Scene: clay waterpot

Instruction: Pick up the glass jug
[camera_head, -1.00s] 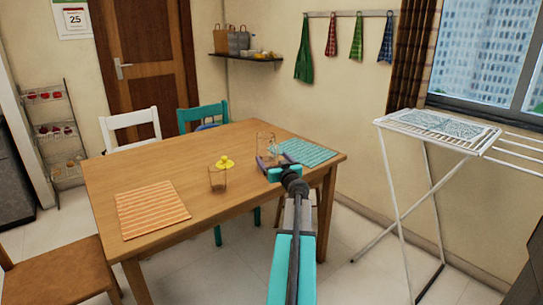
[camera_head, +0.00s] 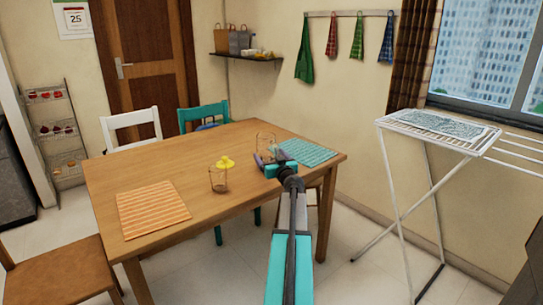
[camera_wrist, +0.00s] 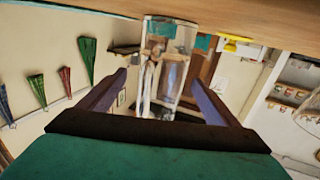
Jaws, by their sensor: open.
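The clear glass jug (camera_head: 266,141) stands upright on the wooden table, near the right side beside the teal striped mat. In the wrist view, which is turned upside down, the glass jug (camera_wrist: 168,68) appears in line with the gap between my fingers. My gripper (camera_head: 270,159) is open at the jug's near side, just above the tabletop. In the wrist view my gripper (camera_wrist: 158,78) has its two dark fingers spread, one on each side of the jug. I cannot tell whether the fingers touch the glass. The jug's lower part is partly hidden in the head view.
A brown-tinted glass (camera_head: 218,182) with a yellow thing (camera_head: 225,162) at its rim stands left of my gripper. An orange striped mat (camera_head: 152,209) lies at the front left; the teal mat (camera_head: 309,152) is at right. A drying rack (camera_head: 440,130) stands right of the table.

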